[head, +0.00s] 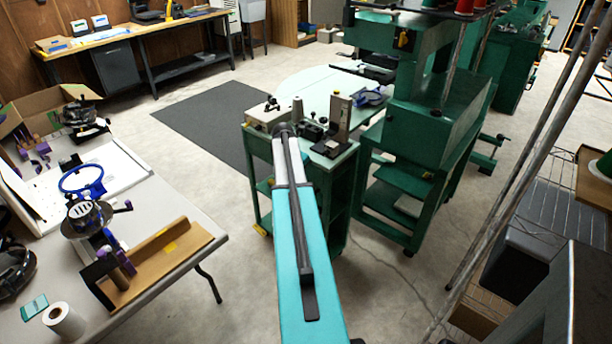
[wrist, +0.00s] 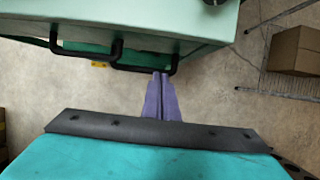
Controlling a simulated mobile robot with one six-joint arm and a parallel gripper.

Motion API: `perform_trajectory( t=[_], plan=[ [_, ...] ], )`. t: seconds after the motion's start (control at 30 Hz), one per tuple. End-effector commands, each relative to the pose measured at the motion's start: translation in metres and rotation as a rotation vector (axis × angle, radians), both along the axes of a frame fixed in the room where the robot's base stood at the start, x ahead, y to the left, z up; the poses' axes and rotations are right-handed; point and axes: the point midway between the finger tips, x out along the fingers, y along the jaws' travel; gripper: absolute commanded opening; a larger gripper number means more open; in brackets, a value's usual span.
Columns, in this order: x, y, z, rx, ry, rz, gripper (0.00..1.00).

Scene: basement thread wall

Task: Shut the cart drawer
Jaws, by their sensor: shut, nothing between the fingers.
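The green cart (head: 336,200) stands in the middle of the head view, with tools on its top. My arm reaches toward it and hides much of its near side, including any drawer there. In the wrist view the cart's pale green body (wrist: 150,22) fills the top. Dark bar handles (wrist: 85,52) show below its edge, with a teal strip behind them. How far the drawer is out is unclear. My gripper (wrist: 161,76) has purple fingers, shut and empty, with tips at the right handle; I cannot tell whether they touch it. The head view does not show the fingers.
A large green machine (head: 425,130) stands right of the cart. A worktable (head: 190,215) with a blue hoop and a cardboard piece is at left. A dark mat (head: 205,125) lies behind. Slanted poles and a wire shelf (head: 530,200) are at right. Floor left of the cart is clear.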

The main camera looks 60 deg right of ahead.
Motion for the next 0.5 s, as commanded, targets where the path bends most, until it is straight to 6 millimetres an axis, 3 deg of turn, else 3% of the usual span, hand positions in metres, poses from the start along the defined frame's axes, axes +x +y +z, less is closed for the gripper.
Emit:
perform_trajectory(
  t=[0.5],
  plan=[
    [0.002,0.025,0.06,0.001,-0.001,0.0,0.0]
  ],
)
